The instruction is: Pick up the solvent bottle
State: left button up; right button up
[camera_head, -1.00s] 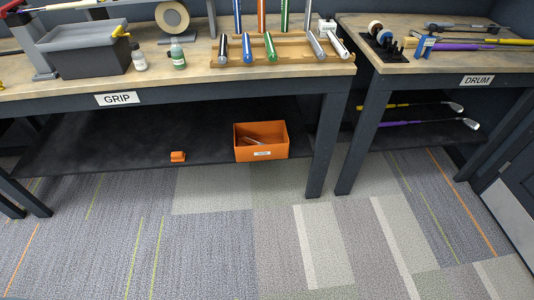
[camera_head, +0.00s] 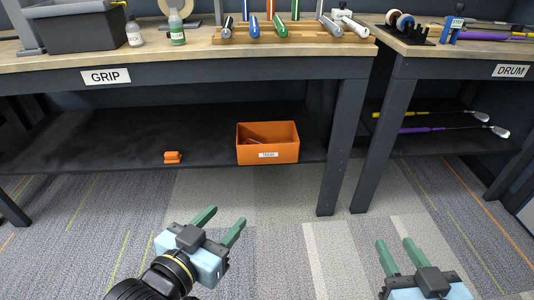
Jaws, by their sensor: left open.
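Two small bottles stand on the GRIP bench top in the head view. One is a clear bottle with a green label and greenish contents (camera_head: 177,30); the other is a grey-white bottle with a dark cap (camera_head: 135,34). Their labels are too small to read surely, so I cannot tell which holds solvent. My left gripper (camera_head: 223,217) is open and empty, low over the floor in front of the bench, well below the bottles. My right gripper (camera_head: 395,243) is open and empty at the lower right, also far from them.
The GRIP bench (camera_head: 200,64) has a front edge between my grippers and the bottles. A dark grey box (camera_head: 80,32) stands left of them and a wooden rack of grips (camera_head: 285,38) right. An orange bin (camera_head: 267,143) sits on the lower shelf. The floor ahead is clear.

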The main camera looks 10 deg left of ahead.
aim_at(176, 29)
jog(key=u, duration=1.7)
jog(key=i, duration=1.25)
jog(key=z, duration=0.95)
